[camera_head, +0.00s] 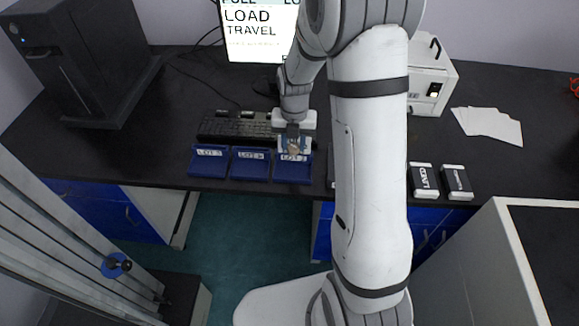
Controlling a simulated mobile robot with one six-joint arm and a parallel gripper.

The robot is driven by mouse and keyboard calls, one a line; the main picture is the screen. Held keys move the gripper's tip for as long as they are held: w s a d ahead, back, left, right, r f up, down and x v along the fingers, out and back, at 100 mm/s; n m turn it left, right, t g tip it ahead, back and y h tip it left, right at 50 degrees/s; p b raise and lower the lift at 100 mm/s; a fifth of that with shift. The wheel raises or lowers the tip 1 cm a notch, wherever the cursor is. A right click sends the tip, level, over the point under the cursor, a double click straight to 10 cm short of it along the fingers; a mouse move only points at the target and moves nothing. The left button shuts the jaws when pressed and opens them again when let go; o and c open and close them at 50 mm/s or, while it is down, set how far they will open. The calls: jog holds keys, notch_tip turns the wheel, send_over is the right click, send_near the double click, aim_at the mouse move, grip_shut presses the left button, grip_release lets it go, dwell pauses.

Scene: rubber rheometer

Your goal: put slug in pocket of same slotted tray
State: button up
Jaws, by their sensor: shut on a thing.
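Three blue slotted trays stand in a row near the front edge of the black bench. The left tray (209,168), the middle tray (250,170) and the right tray (291,174) each carry a white lot label, too small to read surely. My gripper (293,148) is over the upper part of the right tray, pointing down. It is shut on a small brownish slug (293,149), mostly hidden by the fingers. I cannot tell whether the slug touches the tray. The pockets are too small to make out.
A keyboard (236,126) lies just behind the trays, with a monitor (260,35) beyond. A black tower (85,62) stands at the left. Two dark labelled boxes (424,182) (456,183), white cards (487,125) and a white instrument (430,80) are at the right.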

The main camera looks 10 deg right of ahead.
aim_at(293, 171)
jog(key=shift+f+n, duration=0.15)
jog(key=shift+n, duration=0.15)
notch_tip(293, 171, down, 10)
jog(key=shift+r+p, duration=0.2)
jog(key=shift+p, duration=0.55)
jog(key=shift+f, duration=0.15)
jog(key=o, duration=0.9)
jog(key=shift+o, duration=0.2)
